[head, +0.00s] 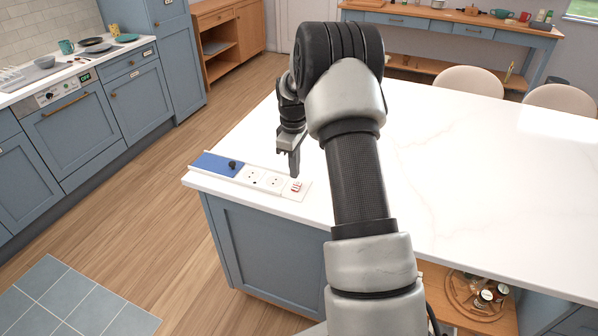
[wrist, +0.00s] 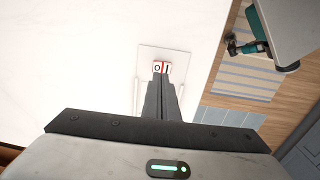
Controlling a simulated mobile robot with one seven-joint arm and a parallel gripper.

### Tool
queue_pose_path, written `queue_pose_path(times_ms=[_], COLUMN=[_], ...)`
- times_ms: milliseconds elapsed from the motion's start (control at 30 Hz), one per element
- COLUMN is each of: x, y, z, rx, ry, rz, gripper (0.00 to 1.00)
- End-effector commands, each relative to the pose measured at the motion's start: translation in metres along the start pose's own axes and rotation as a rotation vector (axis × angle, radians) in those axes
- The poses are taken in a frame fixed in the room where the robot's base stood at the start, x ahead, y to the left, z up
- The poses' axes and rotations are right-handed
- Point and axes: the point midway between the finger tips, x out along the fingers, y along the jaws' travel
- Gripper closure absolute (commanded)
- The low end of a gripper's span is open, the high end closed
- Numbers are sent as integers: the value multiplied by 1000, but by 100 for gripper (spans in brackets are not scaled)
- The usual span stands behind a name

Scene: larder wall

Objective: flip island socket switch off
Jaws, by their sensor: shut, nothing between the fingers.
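The island socket switch (head: 296,187) is a small white rocker with red marks on a white plate, at the right end of a socket strip on the island top. In the wrist view the switch (wrist: 161,67) shows an O on the left half and a red line with an I mark on the right half. My gripper (head: 294,174) is shut and empty, pointing down at the switch. In the wrist view its fingertips (wrist: 163,76) overlap the switch's near edge; I cannot tell whether they touch it. The rocker's tilt is too small to tell.
The strip holds two white sockets (head: 264,179) and a blue panel (head: 213,164) with a black knob, left of the switch. The white island top (head: 450,150) is clear around it. Two pale chairs (head: 468,82) stand beyond the far side.

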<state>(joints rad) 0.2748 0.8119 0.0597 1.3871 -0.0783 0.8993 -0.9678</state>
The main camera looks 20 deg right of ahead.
Motion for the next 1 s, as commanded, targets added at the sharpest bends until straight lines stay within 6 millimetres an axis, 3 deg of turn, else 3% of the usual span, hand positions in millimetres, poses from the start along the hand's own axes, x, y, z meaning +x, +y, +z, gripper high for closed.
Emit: queue_pose_path(times_ms=[33,200,400,600,1000], x=[-16,-57,-91,-104,-103], y=[2,4,5,4,1], z=[-2,0,0,0,1], rx=[0,1,2,1,1], ry=[3,3,2,1,-1], rz=[7,10,10,10,23], gripper=[100,100,100,100,100])
